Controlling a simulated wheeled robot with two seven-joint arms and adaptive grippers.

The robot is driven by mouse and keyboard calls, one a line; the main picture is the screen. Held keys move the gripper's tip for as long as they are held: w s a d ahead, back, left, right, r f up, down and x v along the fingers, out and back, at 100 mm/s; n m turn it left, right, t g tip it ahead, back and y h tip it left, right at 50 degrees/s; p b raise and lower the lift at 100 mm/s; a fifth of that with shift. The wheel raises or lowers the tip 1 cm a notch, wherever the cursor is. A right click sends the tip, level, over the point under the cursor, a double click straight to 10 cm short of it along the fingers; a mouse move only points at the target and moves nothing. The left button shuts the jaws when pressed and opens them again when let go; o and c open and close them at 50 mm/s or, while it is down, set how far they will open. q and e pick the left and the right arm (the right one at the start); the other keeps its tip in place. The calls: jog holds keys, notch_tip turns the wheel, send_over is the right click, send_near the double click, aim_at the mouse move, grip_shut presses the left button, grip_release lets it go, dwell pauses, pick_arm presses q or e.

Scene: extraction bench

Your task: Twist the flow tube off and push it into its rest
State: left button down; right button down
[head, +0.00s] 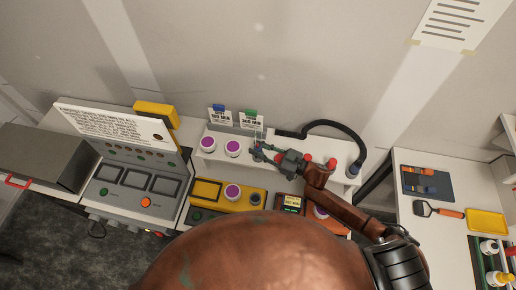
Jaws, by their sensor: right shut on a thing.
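My right gripper (261,150) reaches in from the right over the white shelf (310,173) at the back of the bench. It is shut on a thin, pale, upright piece (257,136) that looks like the flow tube. The fingers cover most of it, and I cannot tell whether its lower end is seated or free. Two white cards with a blue and a green clip (250,113) stand just behind it. I cannot make out the tube's rest for certain. My left gripper is not in view.
Purple-topped jars (233,147) stand on the shelf just left of the gripper. A black hose (325,124) arches behind it to the right. A yellow unit (206,190) sits in front and a control panel (135,182) to the left. A side table (430,165) holds tools.

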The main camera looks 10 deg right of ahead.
aim_at(258, 144)
jog(key=shift+f, duration=0.35)
dwell(0.6)
jog(key=c, duration=1.5)
grip_release()
jog(key=shift+c, duration=0.2)
jog(key=shift+f, duration=0.1)
jog(key=shift+r, duration=0.2)
jog(key=shift+d+r+p, duration=0.1)
jog(key=shift+r+p, duration=1.95)
jog(key=shift+r, duration=0.15)
jog(key=shift+c, duration=0.6)
